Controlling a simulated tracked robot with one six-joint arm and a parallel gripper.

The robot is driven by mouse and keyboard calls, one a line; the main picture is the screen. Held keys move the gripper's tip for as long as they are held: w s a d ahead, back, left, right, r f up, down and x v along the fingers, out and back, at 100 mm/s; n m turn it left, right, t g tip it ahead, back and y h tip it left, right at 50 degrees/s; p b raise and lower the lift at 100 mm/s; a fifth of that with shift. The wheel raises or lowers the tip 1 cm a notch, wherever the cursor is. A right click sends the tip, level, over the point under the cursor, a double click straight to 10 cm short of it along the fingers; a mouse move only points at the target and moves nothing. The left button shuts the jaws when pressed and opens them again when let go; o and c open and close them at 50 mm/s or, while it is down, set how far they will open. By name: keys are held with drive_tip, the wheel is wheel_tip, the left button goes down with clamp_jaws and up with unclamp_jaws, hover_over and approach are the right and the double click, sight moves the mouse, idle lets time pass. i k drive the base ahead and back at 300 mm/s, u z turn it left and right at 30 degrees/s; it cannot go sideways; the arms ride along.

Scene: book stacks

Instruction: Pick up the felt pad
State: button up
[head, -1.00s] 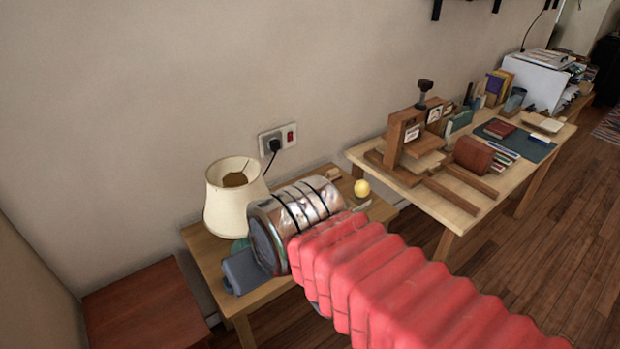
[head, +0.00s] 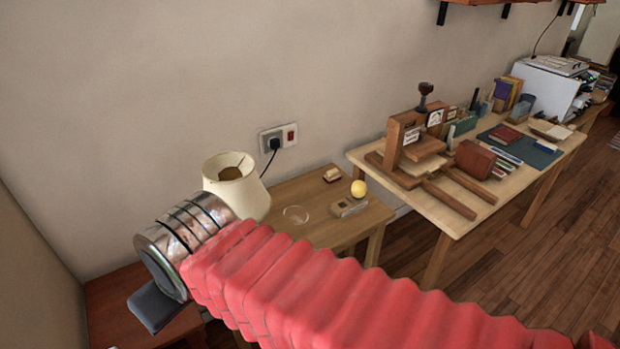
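I cannot make out a felt pad for certain. A small cream and brown block (head: 332,175) lies near the back of the small wooden table (head: 318,237), and it may be the pad. My arm reaches in from the lower right, and its metal end is left of the small table in the picture. My gripper (head: 157,306) shows only as a dark grey part at the lower left, beyond the metal end. Its fingers cannot be made out, nor whether it holds anything. It is well apart from the block.
On the small table are a yellow ball (head: 359,188), a grey box-like item (head: 349,207) and a clear round dish (head: 296,214). A cream lamp (head: 236,186) stands behind my arm. A reddish-brown surface (head: 108,300) is at lower left. A workbench (head: 437,210) with a wooden press stands right.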

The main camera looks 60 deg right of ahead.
sight(331, 176)
drive_tip(key=u, duration=1.65)
drive_tip(key=k, duration=1.6)
drive_tip(key=z, duration=1.45)
